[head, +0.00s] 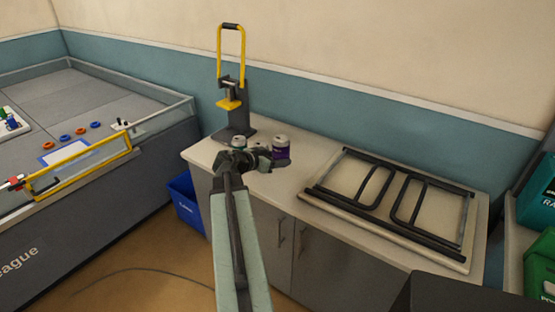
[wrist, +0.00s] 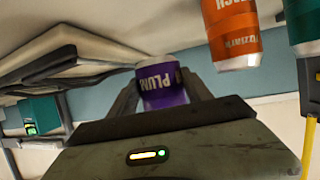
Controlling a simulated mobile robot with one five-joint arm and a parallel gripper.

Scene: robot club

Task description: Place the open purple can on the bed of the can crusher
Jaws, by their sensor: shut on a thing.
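The purple can (head: 281,150) is upright at the end of my arm, over the counter. My gripper (head: 274,162) is shut on it. In the wrist view the can (wrist: 163,88) sits between the two fingers, appears inverted, and reads "PLUM". I cannot make out its opening. The can crusher (head: 238,112), with a yellow handle and dark base, stands at the back left of the counter, left of my gripper. Its bed is partly hidden by my arm and a teal can (head: 239,142).
The wrist view shows an orange can (wrist: 232,32) close beside the purple one, and the teal can (wrist: 304,30) beyond it. A folded black frame (head: 385,200) covers the counter's right. A blue bin (head: 184,205) stands on the floor left, near a walled game table (head: 90,185).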

